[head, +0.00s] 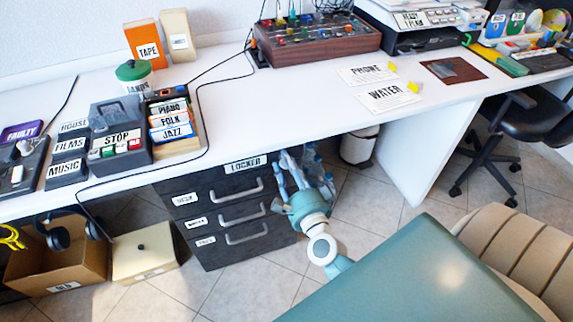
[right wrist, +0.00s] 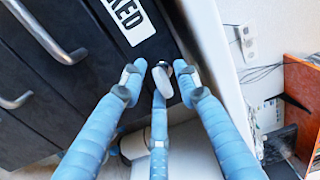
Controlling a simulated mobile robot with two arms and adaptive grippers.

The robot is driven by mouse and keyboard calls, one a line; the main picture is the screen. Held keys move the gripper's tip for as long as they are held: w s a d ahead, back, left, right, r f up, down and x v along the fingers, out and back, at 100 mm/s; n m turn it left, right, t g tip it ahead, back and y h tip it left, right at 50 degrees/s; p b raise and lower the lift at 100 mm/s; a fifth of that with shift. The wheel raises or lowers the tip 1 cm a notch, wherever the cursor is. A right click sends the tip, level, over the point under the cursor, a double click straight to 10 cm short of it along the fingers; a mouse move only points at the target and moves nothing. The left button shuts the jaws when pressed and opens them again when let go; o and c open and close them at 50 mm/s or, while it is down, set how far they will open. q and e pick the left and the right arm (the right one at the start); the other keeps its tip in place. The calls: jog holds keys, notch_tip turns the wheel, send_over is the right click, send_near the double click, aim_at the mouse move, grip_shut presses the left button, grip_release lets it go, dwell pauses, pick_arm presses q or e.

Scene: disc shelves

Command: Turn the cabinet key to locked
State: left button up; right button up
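The black cabinet (head: 232,213) stands under the desk, with three handled drawers. A white LOCKED label (head: 246,163) is on its top edge; part of this label (right wrist: 130,17) also shows in the right wrist view. My right gripper (head: 291,168) is at the cabinet's upper right corner. In the right wrist view its three blue fingers (right wrist: 161,77) converge beside the cabinet's edge, close to the label. A small dark and pale piece shows between the fingertips; I cannot tell whether it is the key or whether they hold it. My left gripper is not in view.
The white desk (head: 290,115) overhangs the cabinet. A cardboard box (head: 55,270) and a cream box (head: 145,250) stand on the floor left of the cabinet. A white bin (head: 357,148) and an office chair (head: 520,130) are to the right.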

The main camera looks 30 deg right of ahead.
jog(key=shift+s+a, duration=0.1)
jog(key=shift+s, duration=0.05)
jog(key=v, duration=1.1)
jog(key=shift+s, duration=0.35)
jog(key=shift+f, duration=0.1)
